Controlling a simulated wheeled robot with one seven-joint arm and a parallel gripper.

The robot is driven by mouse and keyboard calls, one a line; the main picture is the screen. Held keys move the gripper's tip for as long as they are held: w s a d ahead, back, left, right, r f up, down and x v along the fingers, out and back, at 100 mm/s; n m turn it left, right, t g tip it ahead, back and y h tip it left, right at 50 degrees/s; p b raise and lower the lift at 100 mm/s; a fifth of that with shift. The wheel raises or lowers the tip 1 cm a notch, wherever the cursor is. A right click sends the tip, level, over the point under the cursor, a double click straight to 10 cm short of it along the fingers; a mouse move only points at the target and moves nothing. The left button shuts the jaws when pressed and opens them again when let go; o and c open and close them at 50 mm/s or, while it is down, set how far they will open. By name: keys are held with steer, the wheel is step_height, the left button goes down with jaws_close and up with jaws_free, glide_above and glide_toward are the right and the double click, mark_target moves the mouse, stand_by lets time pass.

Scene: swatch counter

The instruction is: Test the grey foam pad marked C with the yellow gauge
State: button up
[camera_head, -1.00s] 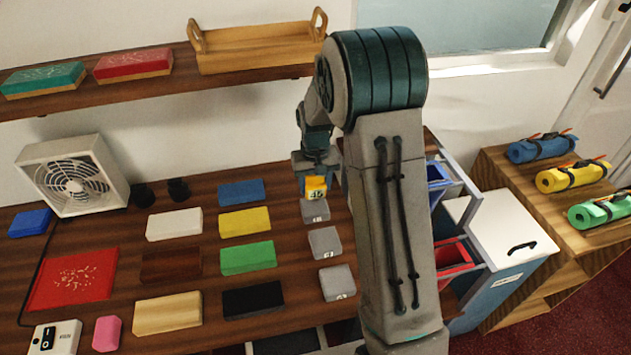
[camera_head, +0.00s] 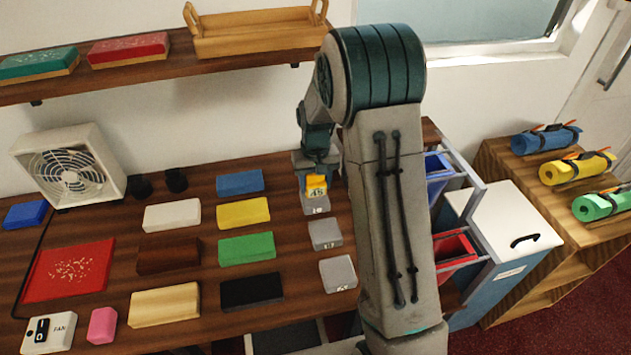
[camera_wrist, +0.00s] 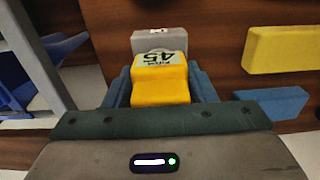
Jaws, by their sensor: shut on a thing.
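The yellow gauge (camera_head: 316,187) is held upright in my gripper (camera_head: 317,180), which is shut on it. In the wrist view the gauge (camera_wrist: 160,85) sits between the blue fingers, and its display shows 45, upside down. It is at the farthest grey foam pad (camera_head: 317,206), hiding part of it; this pad also shows in the wrist view (camera_wrist: 160,41). The gauge seems to touch the pad's top, but I cannot be sure. Two more grey pads, a middle one (camera_head: 325,234) and a near one (camera_head: 338,273), lie in the same column. Their marks are too small to read surely.
Left of the grey column lie blue (camera_head: 240,182), yellow (camera_head: 243,213), green (camera_head: 246,249) and black (camera_head: 251,291) pads. A fan (camera_head: 68,168) stands farther left. A shelf with a wooden tray (camera_head: 256,37) is above. Blue and red bins are at right.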

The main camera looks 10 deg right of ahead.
steer(key=shift+f+b, duration=0.55)
steer(key=shift+f, duration=0.05)
stand_by(1.5)
steer(key=shift+r, duration=0.15)
steer(key=shift+r+p, duration=2.2)
steer(key=shift+r, duration=1.25)
steer(key=shift+s+f, duration=0.1)
